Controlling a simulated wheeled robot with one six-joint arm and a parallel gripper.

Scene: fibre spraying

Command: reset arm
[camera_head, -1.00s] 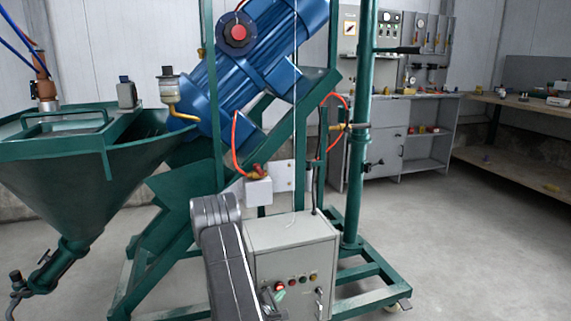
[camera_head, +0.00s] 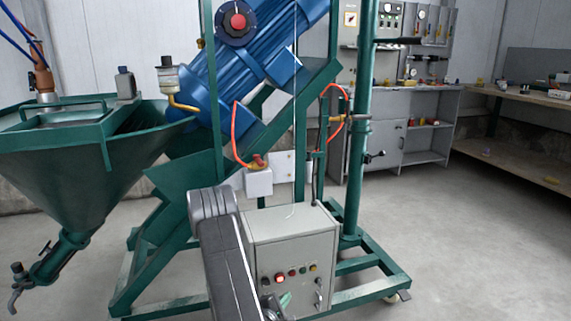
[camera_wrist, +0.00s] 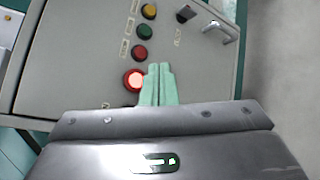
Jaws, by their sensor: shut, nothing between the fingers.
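My gripper (camera_wrist: 160,72) shows in the wrist view with its two pale green fingers together and nothing between them. Its tips are in front of the grey control box, beside a lit red button (camera_wrist: 135,80); I cannot tell whether they touch the panel. In the head view, my gripper is mostly hidden behind my grey arm, with a bit of green (camera_head: 285,299) showing low on the control box (camera_head: 318,243). The red button also glows in the head view (camera_head: 280,279).
The green frame (camera_head: 352,180) carries a blue motor (camera_head: 245,75) and stands beside a green hopper (camera_head: 80,160). A grey cabinet (camera_head: 395,135) and a workbench (camera_head: 520,97) stand at the back right. The floor at the right is clear.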

